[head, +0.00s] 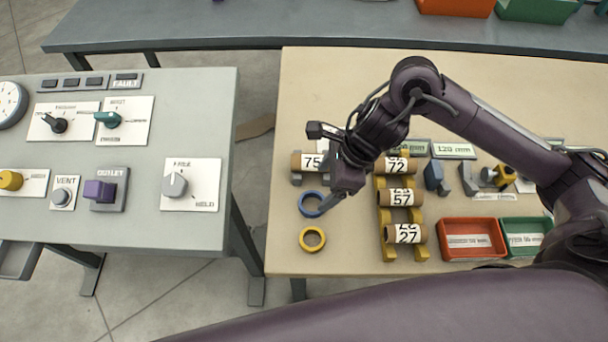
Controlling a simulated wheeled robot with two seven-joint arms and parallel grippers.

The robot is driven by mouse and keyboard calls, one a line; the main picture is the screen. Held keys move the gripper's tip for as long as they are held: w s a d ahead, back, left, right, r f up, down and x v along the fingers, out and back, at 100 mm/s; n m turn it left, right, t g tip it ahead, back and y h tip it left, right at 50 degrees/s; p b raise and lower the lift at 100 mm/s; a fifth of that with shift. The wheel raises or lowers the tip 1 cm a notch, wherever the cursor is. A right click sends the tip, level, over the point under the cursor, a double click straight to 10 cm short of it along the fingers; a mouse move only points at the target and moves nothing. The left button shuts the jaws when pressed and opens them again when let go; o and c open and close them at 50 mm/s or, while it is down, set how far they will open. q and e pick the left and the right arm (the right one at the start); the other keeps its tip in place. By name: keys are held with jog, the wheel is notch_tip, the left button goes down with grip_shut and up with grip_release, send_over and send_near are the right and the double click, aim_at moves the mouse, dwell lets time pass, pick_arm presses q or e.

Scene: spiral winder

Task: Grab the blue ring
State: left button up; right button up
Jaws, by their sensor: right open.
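The blue ring (303,204) lies on the left part of the beige table (330,100), behind a yellow ring. My right gripper (331,207) comes down over the right side of the blue ring, with its fingertips close to the ring's right edge. The gripper is open. The wrist and fingers hide part of the ring's right side, and I cannot tell whether a finger touches it. My left gripper is not in view.
A yellow ring (312,239) lies just in front. A tube marked 75 (303,162) is behind. Numbered tubes sit on a yellow rack (388,240) to the right, beside red (470,225) and green (525,224) bins. A control panel (140,225) stands left across a gap.

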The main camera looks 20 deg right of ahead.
aim_at(308, 206)
jog(key=shift+s+a+f, duration=0.1)
jog(key=shift+f, duration=0.2)
jog(key=shift+s+x, duration=0.25)
jog(key=shift+x, duration=0.95)
jog(key=x, duration=0.2)
jog(key=shift+f, duration=0.35)
jog(key=shift+w+a+f, duration=0.1)
jog(key=shift+w+f, duration=0.05)
jog(key=shift+f, duration=0.3)
jog(key=shift+w+a+f, duration=0.1)
jog(key=shift+w+f, duration=0.05)
jog(key=shift+f, duration=0.25)
jog(key=c, duration=0.7)
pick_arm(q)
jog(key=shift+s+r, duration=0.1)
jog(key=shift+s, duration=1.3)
pick_arm(e)
jog(key=c, duration=0.4)
jog(key=shift+r, duration=0.1)
